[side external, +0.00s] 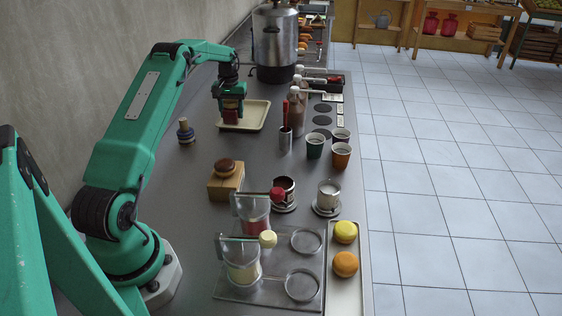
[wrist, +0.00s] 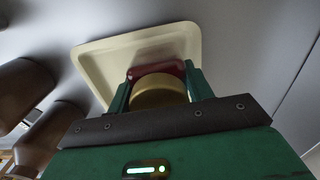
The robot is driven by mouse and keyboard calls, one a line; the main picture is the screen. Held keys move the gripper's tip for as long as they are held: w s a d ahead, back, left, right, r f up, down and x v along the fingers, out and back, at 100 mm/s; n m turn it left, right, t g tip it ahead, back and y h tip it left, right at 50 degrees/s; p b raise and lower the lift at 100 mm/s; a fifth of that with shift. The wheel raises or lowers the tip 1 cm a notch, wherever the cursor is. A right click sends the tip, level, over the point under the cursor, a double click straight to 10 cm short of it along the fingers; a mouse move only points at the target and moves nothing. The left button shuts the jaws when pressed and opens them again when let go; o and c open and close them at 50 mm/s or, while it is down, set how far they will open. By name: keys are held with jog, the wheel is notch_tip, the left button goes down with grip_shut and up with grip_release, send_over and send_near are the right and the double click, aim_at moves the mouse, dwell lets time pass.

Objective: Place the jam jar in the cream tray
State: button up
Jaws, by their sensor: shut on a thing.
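The jam jar shows in the wrist view as a gold lid (wrist: 158,90) with dark red around it. My gripper (wrist: 155,92) is shut on it, one green finger on each side. In the side external view my gripper (side external: 231,112) points down at the near left part of the cream tray (side external: 257,115), and a dark red bit of the jar (side external: 231,117) shows between the fingers. The cream tray also shows in the wrist view (wrist: 100,62), beyond the jar. I cannot tell whether the jar touches the tray floor.
A large steel pot (side external: 274,45) stands behind the tray. A brown bottle (side external: 297,115) and a steel cup of utensils (side external: 285,139) stand to its right. A small blue-topped item (side external: 185,131) stands to the left.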

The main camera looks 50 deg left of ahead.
jog(key=shift+f, duration=0.45)
jog(key=shift+f, duration=0.1)
jog(key=o, duration=0.9)
jog(key=shift+f, duration=0.1)
jog(key=shift+c, duration=0.2)
notch_tip(320, 180, up, 12)
jog(key=shift+r, duration=0.2)
